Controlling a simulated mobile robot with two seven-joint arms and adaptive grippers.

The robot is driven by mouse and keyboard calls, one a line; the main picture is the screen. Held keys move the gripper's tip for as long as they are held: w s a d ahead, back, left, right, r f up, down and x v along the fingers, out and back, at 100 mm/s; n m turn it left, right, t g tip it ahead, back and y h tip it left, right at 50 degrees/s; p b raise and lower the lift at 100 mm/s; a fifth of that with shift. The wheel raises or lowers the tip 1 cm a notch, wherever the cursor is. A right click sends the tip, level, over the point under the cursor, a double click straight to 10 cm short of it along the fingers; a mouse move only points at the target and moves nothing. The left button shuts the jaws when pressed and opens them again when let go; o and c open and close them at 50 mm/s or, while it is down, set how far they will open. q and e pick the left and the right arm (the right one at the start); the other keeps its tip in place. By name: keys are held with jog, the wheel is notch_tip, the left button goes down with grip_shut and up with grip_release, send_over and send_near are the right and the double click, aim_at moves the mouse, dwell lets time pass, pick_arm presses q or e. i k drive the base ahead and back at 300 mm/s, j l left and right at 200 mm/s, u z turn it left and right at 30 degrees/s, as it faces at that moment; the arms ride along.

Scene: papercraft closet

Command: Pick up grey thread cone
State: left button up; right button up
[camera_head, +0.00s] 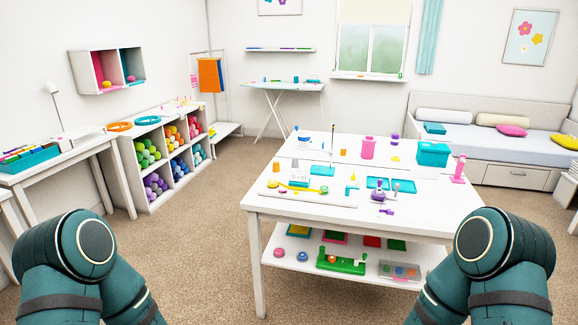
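A small grey upright shape (295,162), perhaps the grey thread cone, stands at the left side of the white table (463,205). It is too small to be sure. An orange piece (343,153) stands to its right, and a blue and white item (303,138) is behind it. Only upper parts of my two arms show, at the lower left and lower right. Neither gripper is in view.
The table also holds a teal box (433,153), a pink bottle (367,147), blue trays (378,184) and a cutting board (335,198). Its lower shelf (285,262) holds several items. Shelves of yarn (147,152) stand left. Carpet (190,235) between is clear.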

aim_at(295, 164)
jog(key=i+j+u, duration=0.55)
jog(key=i+u, duration=0.25)
jog(key=i, duration=0.15)
jog(key=i+u, duration=0.65)
jog(key=i, duration=1.25)
jog(key=i+z, duration=0.25)
jog(key=z, duration=0.2)
jog(key=i+z, duration=0.25)
jog(key=z, duration=0.2)
jog(key=i+j+z, duration=0.15)
jog(key=z, duration=0.25)
jog(key=i+z, duration=0.25)
jog(key=z, duration=0.2)
jog(key=i+z, duration=0.25)
jog(key=z, duration=0.2)
jog(key=i+j+z, duration=0.25)
jog(key=z, duration=0.2)
